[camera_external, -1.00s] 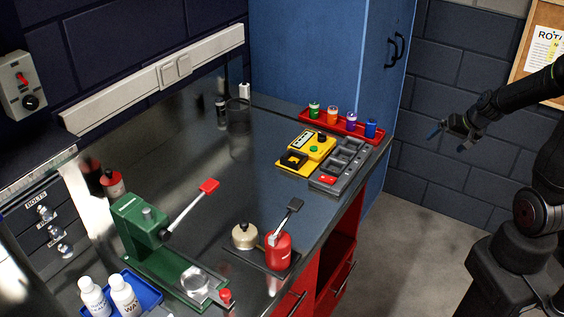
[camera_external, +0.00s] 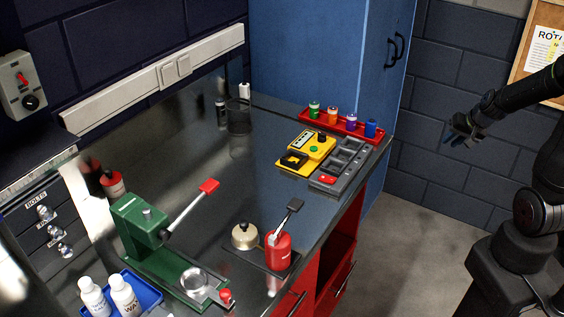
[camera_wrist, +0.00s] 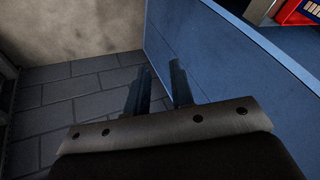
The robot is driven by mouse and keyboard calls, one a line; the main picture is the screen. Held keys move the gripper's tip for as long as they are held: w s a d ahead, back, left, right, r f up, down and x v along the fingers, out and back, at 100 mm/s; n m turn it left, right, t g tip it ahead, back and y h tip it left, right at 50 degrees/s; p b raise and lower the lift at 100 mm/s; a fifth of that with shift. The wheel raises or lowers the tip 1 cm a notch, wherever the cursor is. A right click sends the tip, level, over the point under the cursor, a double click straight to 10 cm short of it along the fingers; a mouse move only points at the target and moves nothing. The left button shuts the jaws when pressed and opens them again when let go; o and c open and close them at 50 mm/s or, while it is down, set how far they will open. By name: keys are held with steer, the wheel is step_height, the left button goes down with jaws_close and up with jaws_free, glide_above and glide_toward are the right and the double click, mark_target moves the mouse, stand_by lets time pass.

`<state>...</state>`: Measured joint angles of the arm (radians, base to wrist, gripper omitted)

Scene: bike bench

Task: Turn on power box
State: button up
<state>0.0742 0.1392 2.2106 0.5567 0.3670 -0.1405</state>
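A grey power box (camera_external: 22,86) is fixed to the dark wall at the far left in the external view. It has a red switch lever (camera_external: 21,74) and a black knob (camera_external: 31,102) below it. My gripper (camera_external: 455,140) is at the right of the external view, in the air beyond the bench's right end and far from the box. In the wrist view my gripper (camera_wrist: 161,70) has its two fingers apart with nothing between them. The power box is not in the wrist view.
The metal bench (camera_external: 258,130) lies between my gripper and the power box. On it stand a green press (camera_external: 140,225), a red can (camera_external: 279,251), a yellow device (camera_external: 295,160) and a red tray (camera_external: 345,134). A tall blue cabinet (camera_external: 320,50) stands behind. The bench's middle is mostly clear.

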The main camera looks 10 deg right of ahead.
steer(key=shift+t+h, duration=0.3)
steer(key=shift+h, duration=0.2)
steer(key=x, duration=0.3)
steer(key=a+x, duration=0.1)
steer(key=x, duration=0.2)
steer(key=a+x, duration=0.1)
steer(key=x, duration=0.2)
steer(key=shift+w+r, duration=0.1)
steer(key=shift+w, duration=0.15)
jaws_close()
steer(key=a+f+n+t, duration=0.1)
steer(key=a+f, duration=0.3)
steer(key=f, duration=0.4)
steer(key=a+f+n+t+h, duration=0.1)
steer(key=a+f, duration=0.2)
steer(key=f, duration=0.5)
steer(key=a+f+n+t, duration=0.15)
steer(key=a+f, duration=0.25)
steer(key=f, duration=0.5)
steer(key=s+a+n+y, duration=0.1)
steer(key=a+n+y, duration=0.4)
steer(key=a, duration=0.4)
steer(key=s+a+n+y, duration=0.2)
steer(key=a+n+y, duration=0.3)
steer(key=a, duration=0.4)
steer(key=shift+s+f, duration=0.3)
steer(key=shift+f, duration=0.15)
steer(key=shift+a, duration=0.1)
